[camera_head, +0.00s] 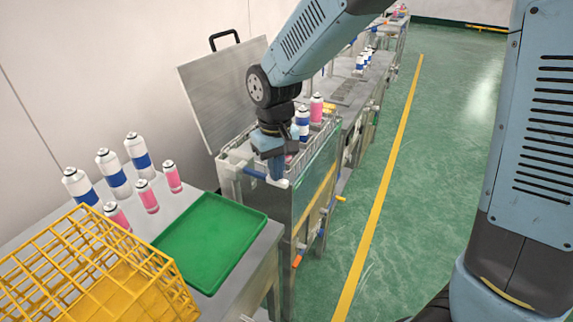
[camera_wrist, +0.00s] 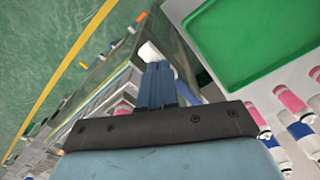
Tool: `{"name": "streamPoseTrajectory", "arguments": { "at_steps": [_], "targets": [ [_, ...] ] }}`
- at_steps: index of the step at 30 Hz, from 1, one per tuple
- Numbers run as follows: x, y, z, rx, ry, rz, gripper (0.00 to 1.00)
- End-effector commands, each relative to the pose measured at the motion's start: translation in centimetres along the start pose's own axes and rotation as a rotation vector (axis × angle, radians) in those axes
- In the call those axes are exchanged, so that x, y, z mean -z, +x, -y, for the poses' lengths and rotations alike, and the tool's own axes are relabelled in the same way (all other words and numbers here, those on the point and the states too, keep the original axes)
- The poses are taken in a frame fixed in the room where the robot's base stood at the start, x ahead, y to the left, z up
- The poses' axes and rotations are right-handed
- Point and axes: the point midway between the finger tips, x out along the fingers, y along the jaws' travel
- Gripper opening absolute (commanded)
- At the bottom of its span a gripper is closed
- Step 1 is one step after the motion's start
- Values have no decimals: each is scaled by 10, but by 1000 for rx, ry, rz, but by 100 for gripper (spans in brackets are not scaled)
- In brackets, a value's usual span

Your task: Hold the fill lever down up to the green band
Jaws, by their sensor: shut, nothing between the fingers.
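My gripper (camera_head: 274,172) points down at the near end of the tank bench, its fingers closed together. In the wrist view the blue fingers (camera_wrist: 158,66) are shut with nothing between them. A white lever end (camera_head: 278,183) shows just below the fingertips, and a white piece (camera_wrist: 150,52) shows just beyond them in the wrist view. I take this to be the fill lever; whether the fingers touch it I cannot tell. I cannot make out a green band or scale at the lever.
A metal tank bench (camera_head: 306,190) with a raised lid (camera_head: 215,95) holds several cans. In front stands a table with a green tray (camera_head: 210,240), a yellow wire crate (camera_head: 95,270) and several white-blue and pink cans. The green floor (camera_head: 420,200) at right is clear.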

Motion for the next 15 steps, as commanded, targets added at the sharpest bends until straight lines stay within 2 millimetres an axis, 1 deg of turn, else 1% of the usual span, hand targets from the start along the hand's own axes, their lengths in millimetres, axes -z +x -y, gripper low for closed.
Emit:
{"name": "streamPoseTrajectory", "arguments": {
  "at_steps": [12,15],
  "targets": [
    [0,-66,0,0,0,-4,0],
    [0,-79,0,0,0,-3,0]
  ]
}}
